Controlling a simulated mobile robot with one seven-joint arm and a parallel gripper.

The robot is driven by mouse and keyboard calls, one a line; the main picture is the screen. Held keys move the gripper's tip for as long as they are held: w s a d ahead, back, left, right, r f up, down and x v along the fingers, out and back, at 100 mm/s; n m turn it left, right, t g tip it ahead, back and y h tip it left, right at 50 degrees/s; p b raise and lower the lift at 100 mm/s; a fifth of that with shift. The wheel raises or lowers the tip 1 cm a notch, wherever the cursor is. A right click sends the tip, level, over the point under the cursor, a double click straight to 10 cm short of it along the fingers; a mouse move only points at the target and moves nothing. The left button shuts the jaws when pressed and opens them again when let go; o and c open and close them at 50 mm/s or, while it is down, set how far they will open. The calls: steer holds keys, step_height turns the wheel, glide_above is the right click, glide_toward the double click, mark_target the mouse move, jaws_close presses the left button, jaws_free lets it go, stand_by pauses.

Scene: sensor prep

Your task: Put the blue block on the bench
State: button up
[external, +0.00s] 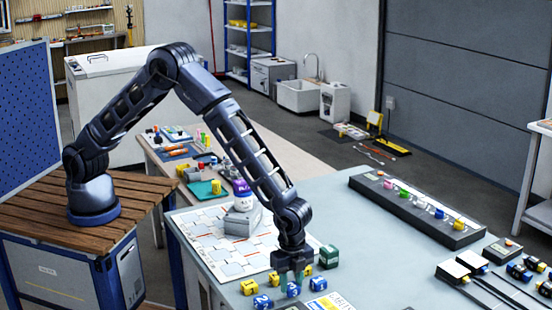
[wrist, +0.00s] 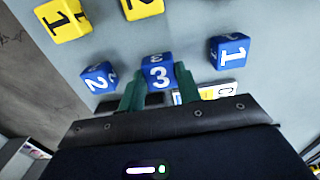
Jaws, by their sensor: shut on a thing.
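My gripper (external: 292,282) is low over the grey-blue bench (external: 370,270), pointing down. In the wrist view, its green fingers (wrist: 158,85) are shut on a blue block marked 3 (wrist: 158,72). That block shows at the fingertips in the external view (external: 293,290); I cannot tell whether it touches the bench. A blue block marked 2 (wrist: 98,77) lies to its left in the wrist view, also seen in the external view (external: 262,302). A blue block marked 1 (wrist: 230,52) lies to its right, also in the external view (external: 318,284).
Yellow blocks (wrist: 63,20) lie close by, also in the external view (external: 250,287). A green box (external: 329,256) stands right of the gripper. A white patterned board (external: 215,250) lies behind. A black tray of coloured pieces (external: 415,210) lies at the back right. Bare bench lies between.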

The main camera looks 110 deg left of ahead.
steer(key=shift+f, duration=0.65)
steer(key=o, duration=0.9)
steer(key=shift+f, duration=0.1)
steer(key=shift+o, duration=0.2)
